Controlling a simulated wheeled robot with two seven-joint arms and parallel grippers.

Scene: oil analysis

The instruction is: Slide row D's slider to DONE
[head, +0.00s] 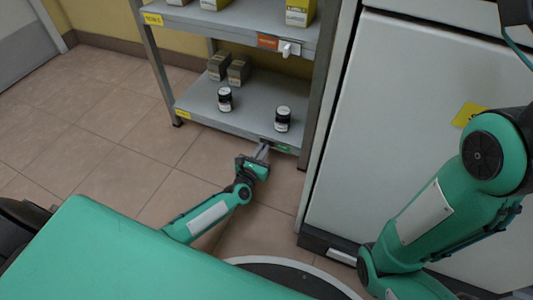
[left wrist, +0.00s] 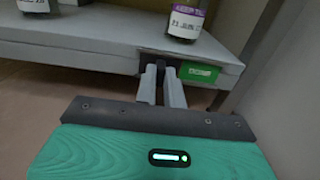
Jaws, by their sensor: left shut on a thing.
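The lower shelf (head: 190,104) has a slider on the right part of its front edge. A green label (head: 282,148) shows just right of the slider; it also shows in the left wrist view (left wrist: 199,73), its lettering too small to read surely. My left gripper (head: 263,151) reaches low to this edge. In the left wrist view its two fingers (left wrist: 162,78) are shut on the slider's small dark knob (left wrist: 160,68), directly left of the green label. The row's letter is not readable. My right gripper is out of view.
The upper shelf has an orange label (head: 268,42) with a white knob (head: 289,49) at its right. Two dark jars (head: 224,99) (head: 283,119) and small boxes (head: 238,71) stand on the lower shelf. A shelf post and white cabinet (head: 400,90) stand close on the right.

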